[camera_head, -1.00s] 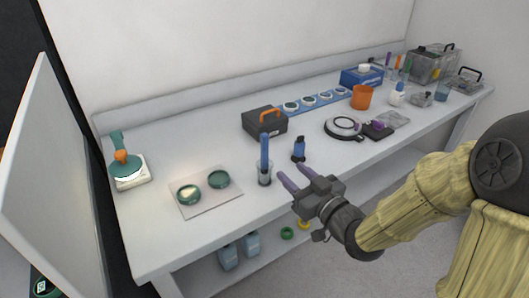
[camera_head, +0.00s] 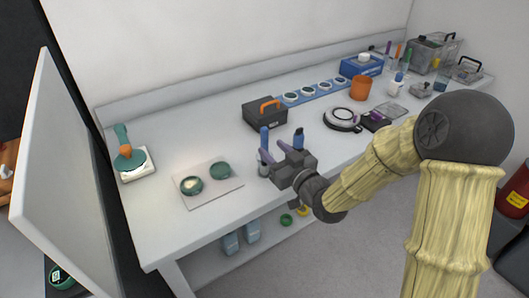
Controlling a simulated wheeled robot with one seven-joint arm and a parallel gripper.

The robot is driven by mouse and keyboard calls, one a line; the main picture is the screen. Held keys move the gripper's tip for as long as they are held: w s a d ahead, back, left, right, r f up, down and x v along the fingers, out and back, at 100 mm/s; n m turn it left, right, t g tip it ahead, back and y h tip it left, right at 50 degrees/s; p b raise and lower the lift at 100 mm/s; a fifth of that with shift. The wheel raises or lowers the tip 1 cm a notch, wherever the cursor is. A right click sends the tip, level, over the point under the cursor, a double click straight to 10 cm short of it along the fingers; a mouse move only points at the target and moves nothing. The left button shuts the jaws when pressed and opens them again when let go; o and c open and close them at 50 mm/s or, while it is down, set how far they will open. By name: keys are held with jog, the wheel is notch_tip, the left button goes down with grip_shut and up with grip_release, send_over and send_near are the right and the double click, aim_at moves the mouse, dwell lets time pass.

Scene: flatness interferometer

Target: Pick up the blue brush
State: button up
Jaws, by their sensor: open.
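The blue brush (camera_head: 264,137) stands upright in a small clear cup (camera_head: 263,170) near the front edge of the white bench. The fingers hide part of the brush and the cup.
A small blue bottle (camera_head: 298,138) stands close behind my gripper's right side. A pale plate (camera_head: 207,195) with two green round pieces is to the left. A dark box with an orange handle (camera_head: 265,113) is behind. Bare bench (camera_head: 180,140) lies at the back left.

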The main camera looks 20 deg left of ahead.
aim_at(266, 142)
jog(key=shift+w+a+r+p, duration=0.15)
jog(key=shift+w+a+p, duration=0.2)
jog(key=shift+a, duration=0.1)
jog(key=p+x, duration=0.1)
jog(key=x, duration=0.3)
jog(key=shift+w, duration=0.1)
grip_shut()
